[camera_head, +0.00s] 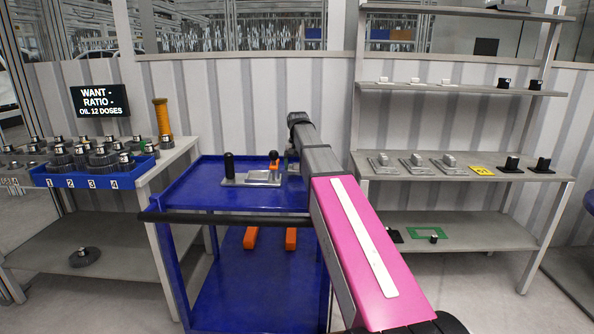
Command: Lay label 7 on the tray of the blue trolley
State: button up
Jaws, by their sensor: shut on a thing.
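The blue trolley (174,188) stands in the middle, with a blue top tray and a lower deck. A grey plate fixture (250,179) with a black upright knob and an orange part lies on the top tray. My arm reaches over the tray's right side. Only a grey bit of my gripper (291,160) shows there, beside the fixture. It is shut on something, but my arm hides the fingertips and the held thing. A yellow card (482,170) with dark marks lies on the grey shelf at the right; its number is unreadable.
Two orange bars (251,238) lie on the trolley's lower deck. A bench at the left holds a numbered blue bin (95,179) with several dark parts. The right shelf rack (400,235) carries grey and black parts. The tray's front left is bare.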

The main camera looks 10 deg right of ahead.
jog(key=shift+f, duration=1.05)
jog(key=shift+f, duration=0.1)
jog(key=o, duration=0.8)
jog(key=shift+c, duration=0.2)
notch_tip(320, 180, up, 12)
jog(key=shift+r, duration=0.15)
